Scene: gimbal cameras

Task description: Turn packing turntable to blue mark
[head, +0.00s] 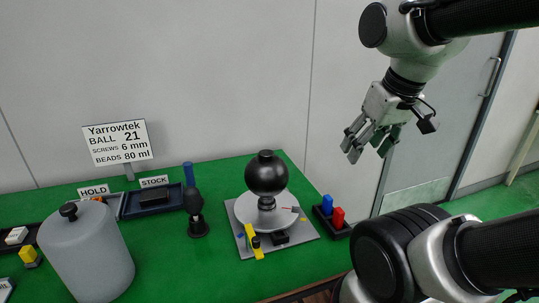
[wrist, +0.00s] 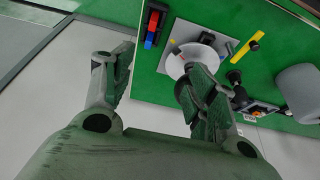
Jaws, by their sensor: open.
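The packing turntable is a white disc (head: 247,211) on a grey square base plate (head: 305,235), with a black ball on a stem (head: 266,172) standing over its middle. A small red mark (head: 287,208) shows at the disc's right side. A small blue mark (head: 241,235) appears on the plate at its left. My gripper (head: 368,142) is open and empty, up in the air right of the table, apart from the turntable. In the wrist view, one finger partly hides the disc (wrist: 200,53).
A black tray (head: 325,222) with blue and red blocks sits right of the turntable. A dark stand (head: 197,222), a large grey lidded canister (head: 88,255) and the HOLD and STOCK trays are at left. A sign stands behind.

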